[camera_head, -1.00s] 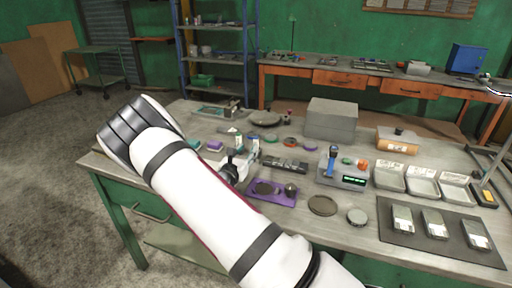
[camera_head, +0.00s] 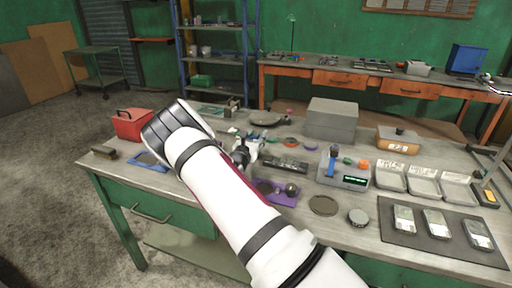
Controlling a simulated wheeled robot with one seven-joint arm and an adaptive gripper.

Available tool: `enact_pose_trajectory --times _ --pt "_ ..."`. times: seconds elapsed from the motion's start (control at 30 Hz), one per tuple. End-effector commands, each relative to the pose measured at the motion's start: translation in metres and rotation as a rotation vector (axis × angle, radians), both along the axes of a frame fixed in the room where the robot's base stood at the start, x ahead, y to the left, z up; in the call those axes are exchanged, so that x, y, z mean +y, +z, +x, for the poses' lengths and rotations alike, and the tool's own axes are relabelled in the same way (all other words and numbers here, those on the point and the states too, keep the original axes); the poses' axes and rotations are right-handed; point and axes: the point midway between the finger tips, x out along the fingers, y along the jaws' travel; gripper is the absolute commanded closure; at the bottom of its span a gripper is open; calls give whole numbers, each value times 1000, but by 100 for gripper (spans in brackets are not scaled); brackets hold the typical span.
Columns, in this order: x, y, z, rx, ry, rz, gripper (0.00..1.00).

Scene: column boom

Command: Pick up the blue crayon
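I cannot make out a blue crayon for certain. Several small blue, teal and white items lie on the workbench (camera_head: 398,230) just beyond my gripper (camera_head: 242,152), too small to identify. My gripper is low over the middle of the bench, partly hidden behind my white arm. Its fingers are too small to show whether they are open or shut, and I see nothing clearly held. A larger upright blue-handled object (camera_head: 333,160) stands at the grey device with a green display (camera_head: 354,180); it looks thicker than a crayon.
A purple tray (camera_head: 284,198) and a dark block (camera_head: 286,165) lie close right of my arm. A grey box (camera_head: 331,118) stands behind. A red box (camera_head: 133,124), a blue frame (camera_head: 148,163) and a brush-like object (camera_head: 104,152) are at left. White bins (camera_head: 424,182) stand right.

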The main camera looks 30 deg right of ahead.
Motion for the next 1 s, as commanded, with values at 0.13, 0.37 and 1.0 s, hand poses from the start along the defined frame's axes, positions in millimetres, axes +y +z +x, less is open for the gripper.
enact_pose_trajectory --times 0.13,0.37,1.0 --pt "0 0 0 0 0 0 66" --pt "1 0 0 0 0 0 100" --pt "1 32 0 -3 1 -1 100"
